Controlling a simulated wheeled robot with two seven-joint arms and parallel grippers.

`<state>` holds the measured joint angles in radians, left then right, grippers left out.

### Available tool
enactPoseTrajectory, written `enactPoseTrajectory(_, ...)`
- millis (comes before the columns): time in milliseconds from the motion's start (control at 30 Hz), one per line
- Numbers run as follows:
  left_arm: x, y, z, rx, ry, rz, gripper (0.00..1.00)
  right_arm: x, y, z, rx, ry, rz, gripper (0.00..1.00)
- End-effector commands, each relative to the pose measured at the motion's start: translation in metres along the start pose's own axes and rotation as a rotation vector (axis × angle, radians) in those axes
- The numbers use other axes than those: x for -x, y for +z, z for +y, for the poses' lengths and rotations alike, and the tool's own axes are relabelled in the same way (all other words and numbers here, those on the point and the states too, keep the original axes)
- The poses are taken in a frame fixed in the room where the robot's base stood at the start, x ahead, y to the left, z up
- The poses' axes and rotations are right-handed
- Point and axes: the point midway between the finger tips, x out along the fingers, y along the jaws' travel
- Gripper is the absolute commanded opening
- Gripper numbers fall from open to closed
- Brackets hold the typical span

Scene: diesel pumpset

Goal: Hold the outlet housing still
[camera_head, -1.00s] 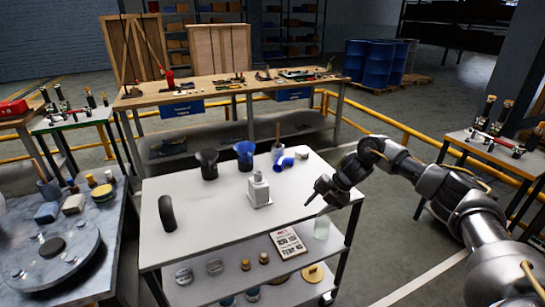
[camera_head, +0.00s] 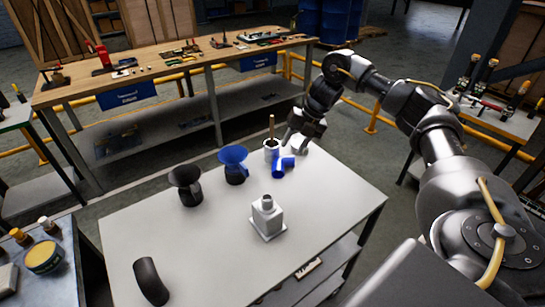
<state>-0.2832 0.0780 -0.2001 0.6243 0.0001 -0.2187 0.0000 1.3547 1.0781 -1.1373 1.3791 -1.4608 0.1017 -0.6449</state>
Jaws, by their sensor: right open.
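I cannot tell for sure which part is the outlet housing. Candidates on the white table (camera_head: 205,237) are a pale block with a short neck (camera_head: 267,217), standing upright near the middle, and a blue pipe fitting (camera_head: 281,167) lying near the far right edge. A small whitish part (camera_head: 299,146) sits beside the fitting, partly covered by my right gripper. My right gripper (camera_head: 291,141) is open and points down above the far right edge, close to the whitish part; contact cannot be made out. My left gripper is not in view.
A black flared part (camera_head: 186,184), a blue flared part (camera_head: 234,164) and a white pot with a brown handle (camera_head: 271,150) stand along the table's far side. A black curved pipe (camera_head: 150,281) is at front left. The table's middle left and right front are clear.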

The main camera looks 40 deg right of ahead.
Motion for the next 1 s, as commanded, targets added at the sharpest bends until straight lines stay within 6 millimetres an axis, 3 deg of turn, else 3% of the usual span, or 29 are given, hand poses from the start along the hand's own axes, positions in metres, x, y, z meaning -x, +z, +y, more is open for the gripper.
enactPoseTrajectory(100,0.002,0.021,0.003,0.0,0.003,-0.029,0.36,-0.001,0.0,0.001,0.001,-0.001,0.001,0.43)
enactPoseTrajectory(233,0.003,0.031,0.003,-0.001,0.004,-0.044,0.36,-0.013,0.0,-0.001,-0.002,-0.004,0.004,0.43)
enactPoseTrajectory(500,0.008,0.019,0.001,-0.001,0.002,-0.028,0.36,-0.049,0.0,-0.003,-0.005,-0.002,0.001,0.43)
enactPoseTrajectory(667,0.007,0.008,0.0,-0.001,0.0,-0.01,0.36,-0.056,0.0,-0.003,-0.004,-0.001,-0.001,0.43)
enactPoseTrajectory(833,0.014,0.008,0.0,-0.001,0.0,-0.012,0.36,-0.064,0.0,-0.002,-0.004,-0.002,0.001,0.43)
enactPoseTrajectory(1000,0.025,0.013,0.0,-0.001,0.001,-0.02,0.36,-0.091,0.0,-0.004,-0.006,-0.003,0.003,0.43)
